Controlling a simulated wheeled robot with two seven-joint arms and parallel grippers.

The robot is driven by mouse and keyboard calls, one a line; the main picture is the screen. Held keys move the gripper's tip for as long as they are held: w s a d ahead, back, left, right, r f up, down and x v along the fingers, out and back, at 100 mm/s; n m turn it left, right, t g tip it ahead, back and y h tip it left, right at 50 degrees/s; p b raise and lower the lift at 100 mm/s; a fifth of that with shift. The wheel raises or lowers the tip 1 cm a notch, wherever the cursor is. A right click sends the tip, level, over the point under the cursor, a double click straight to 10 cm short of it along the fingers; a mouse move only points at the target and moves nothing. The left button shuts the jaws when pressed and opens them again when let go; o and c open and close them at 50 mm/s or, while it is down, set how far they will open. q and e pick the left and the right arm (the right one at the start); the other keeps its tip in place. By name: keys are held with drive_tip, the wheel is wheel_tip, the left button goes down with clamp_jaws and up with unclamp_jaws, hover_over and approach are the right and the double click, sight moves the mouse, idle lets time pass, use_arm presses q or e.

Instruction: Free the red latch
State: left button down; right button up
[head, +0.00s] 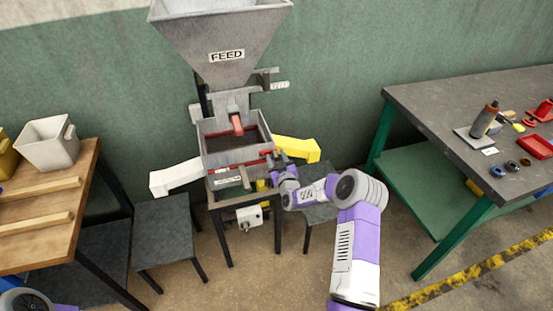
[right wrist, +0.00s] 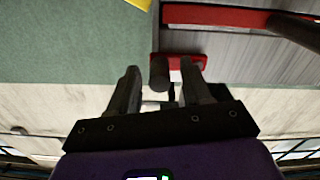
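The feed machine (head: 226,57) stands against the green wall, with a grey open box under its hopper. In the right wrist view a small red plate (right wrist: 190,64), which looks like the red latch, sits on the machine's side with a dark round knob (right wrist: 158,74) beside it. My right gripper (right wrist: 160,78) is open, with its fingertips on either side of the knob and near the red plate; I cannot tell whether they touch. In the head view my right gripper (head: 279,160) is at the box's right side and hides much of the latch area. My left gripper is out of view.
A yellow chute (head: 298,148) is just behind my right gripper, and a white chute (head: 175,177) is on the left. A wooden table (head: 45,205) stands left, a grey workbench (head: 430,98) right. A red bar (right wrist: 225,17) runs above the plate.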

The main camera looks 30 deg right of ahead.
drive_tip(key=p+v, duration=0.1)
drive_tip(key=v, duration=0.6)
drive_tip(key=shift+s, duration=0.25)
drive_tip(key=shift+a, duration=0.1)
idle(0.4)
